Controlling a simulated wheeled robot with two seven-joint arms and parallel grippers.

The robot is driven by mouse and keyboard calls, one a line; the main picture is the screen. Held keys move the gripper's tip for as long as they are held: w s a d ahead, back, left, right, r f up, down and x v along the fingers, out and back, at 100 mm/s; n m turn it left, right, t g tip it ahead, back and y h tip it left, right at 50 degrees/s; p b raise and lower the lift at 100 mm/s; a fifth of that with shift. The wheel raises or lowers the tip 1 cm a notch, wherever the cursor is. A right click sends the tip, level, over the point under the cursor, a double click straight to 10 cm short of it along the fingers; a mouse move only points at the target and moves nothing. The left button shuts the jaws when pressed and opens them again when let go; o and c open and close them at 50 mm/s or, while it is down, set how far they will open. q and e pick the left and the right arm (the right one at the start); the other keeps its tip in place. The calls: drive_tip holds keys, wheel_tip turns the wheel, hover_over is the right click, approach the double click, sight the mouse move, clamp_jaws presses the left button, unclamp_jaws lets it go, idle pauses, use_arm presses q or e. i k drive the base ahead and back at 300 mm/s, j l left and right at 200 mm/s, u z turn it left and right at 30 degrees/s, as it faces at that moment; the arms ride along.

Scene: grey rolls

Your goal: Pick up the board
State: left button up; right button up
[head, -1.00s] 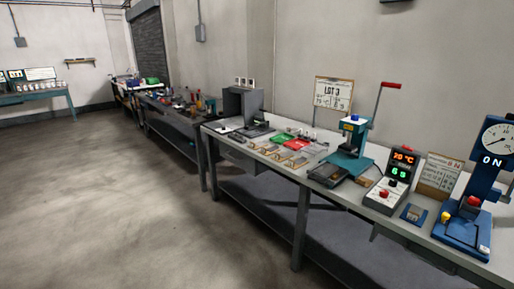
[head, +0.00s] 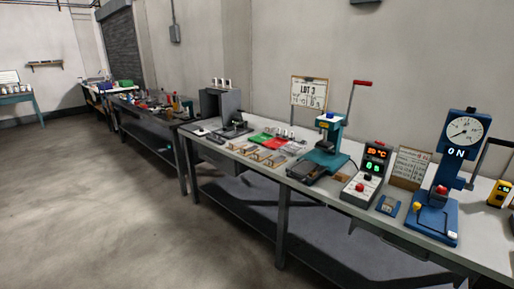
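I cannot tell for certain which thing is the board. Several small flat pieces (head: 262,154) lie in a row on the near workbench (head: 232,153), left of a teal press (head: 326,148). Among them are a green flat piece (head: 261,139) and a red one (head: 274,144). They are too small to make out in detail. A framed "LOT 3" sign (head: 309,92) stands behind them at the wall. Neither of my grippers is in view.
A display box (head: 371,168) with lit digits, a paper sign (head: 409,166) and a blue dial press (head: 447,180) stand on the bench's right. A grey box (head: 219,103) stands at its left end. Open floor (head: 90,210) lies at left.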

sight(236, 144)
drive_tip(key=i+j+z, duration=0.2)
drive_tip(key=z, duration=0.25)
drive_tip(key=i+j+z, duration=0.15)
drive_tip(key=j+z, duration=0.3)
drive_tip(key=i+j+z, duration=0.1)
drive_tip(key=z, duration=0.35)
drive_tip(key=j, duration=0.1)
